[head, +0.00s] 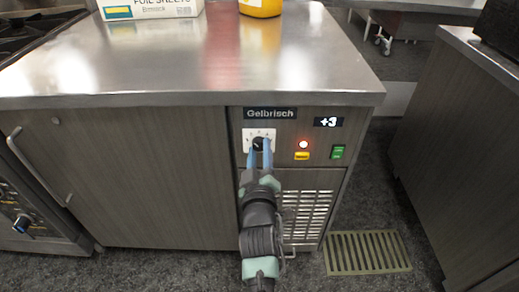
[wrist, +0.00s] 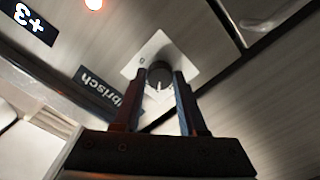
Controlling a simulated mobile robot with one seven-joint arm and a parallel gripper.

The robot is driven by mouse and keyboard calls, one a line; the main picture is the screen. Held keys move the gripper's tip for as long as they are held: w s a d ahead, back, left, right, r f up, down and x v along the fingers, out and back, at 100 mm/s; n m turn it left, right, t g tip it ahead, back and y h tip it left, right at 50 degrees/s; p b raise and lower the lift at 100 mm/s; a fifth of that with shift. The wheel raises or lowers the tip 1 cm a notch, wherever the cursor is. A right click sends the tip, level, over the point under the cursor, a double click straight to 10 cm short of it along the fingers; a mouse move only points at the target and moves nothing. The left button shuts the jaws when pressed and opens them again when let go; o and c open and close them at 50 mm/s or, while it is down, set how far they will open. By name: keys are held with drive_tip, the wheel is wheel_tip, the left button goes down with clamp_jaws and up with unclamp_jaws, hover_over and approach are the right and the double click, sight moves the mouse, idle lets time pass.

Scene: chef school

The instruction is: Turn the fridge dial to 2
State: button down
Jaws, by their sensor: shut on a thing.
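The fridge dial (head: 259,143) is a small black knob on a white square plate, on the front panel of the counter fridge (head: 150,180) below the "Gelbrisch" label. In the wrist view the dial (wrist: 159,76) shows a light pointer mark, and the white plate (wrist: 135,68) is partly hidden by my fingers. My gripper (head: 260,150) reaches the panel from below, with its two blue fingers on either side of the dial. In the wrist view my gripper (wrist: 160,84) is shut on the knob. The plate's numbers are too small or hidden to read. The display (head: 328,122) reads +3.
A red lit lamp (head: 303,144), a yellow switch (head: 302,156) and a green switch (head: 337,152) sit right of the dial. A vent grille (head: 308,215) is below. The steel countertop (head: 200,60) overhangs the panel. A floor drain grate (head: 367,253) lies at right.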

idle(0.3)
drive_tip(key=shift+c, duration=2.4)
unclamp_jaws()
drive_tip(key=shift+s, duration=0.1)
drive_tip(key=s+p, duration=0.4)
drive_tip(key=s, duration=0.8)
drive_tip(key=shift+s, duration=0.4)
